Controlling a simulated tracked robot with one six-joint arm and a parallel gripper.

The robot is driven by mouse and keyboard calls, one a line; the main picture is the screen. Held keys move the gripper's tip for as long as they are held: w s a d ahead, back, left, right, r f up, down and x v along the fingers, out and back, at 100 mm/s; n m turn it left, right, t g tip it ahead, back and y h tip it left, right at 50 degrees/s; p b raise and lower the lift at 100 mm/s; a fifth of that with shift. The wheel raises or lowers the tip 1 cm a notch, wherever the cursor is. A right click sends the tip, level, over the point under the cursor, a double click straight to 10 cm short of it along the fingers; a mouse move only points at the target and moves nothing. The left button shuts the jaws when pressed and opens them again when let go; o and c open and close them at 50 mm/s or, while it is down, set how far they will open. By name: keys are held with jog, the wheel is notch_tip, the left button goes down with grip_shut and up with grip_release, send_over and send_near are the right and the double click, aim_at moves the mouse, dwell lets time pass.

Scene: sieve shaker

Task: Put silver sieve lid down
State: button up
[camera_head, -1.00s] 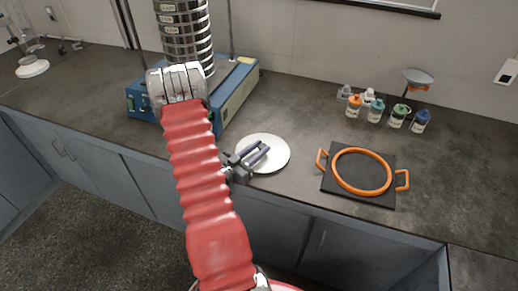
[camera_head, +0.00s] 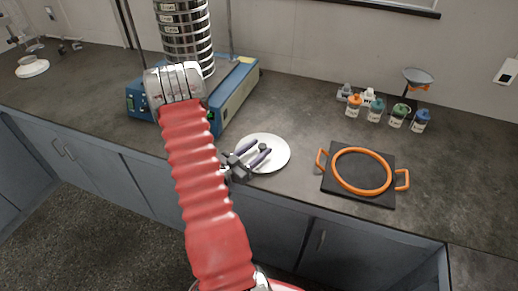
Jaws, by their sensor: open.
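The sieve lid (camera_head: 279,158) is a round, pale silver-white disc with a small dark knob at its middle. It lies flat on the dark counter near the front edge, between the blue shaker and the black board. My gripper (camera_head: 260,151) is over the lid's left part, with its two fingers spread open and the knob visible near the fingertips. The fingers and the arm's end hide part of the lid's left side. Whether a finger still touches the knob is too small to tell.
The blue sieve shaker (camera_head: 236,98) with its stack of sieves (camera_head: 188,38) stands behind my arm. An orange ring (camera_head: 361,188) lies on a black board (camera_head: 342,188) with orange handles at right. Several small bottles (camera_head: 376,110) stand behind it. The counter (camera_head: 295,115) between is clear.

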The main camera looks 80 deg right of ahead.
jog(key=v, duration=1.1)
jog(key=shift+w+a, duration=0.2)
dwell(0.6)
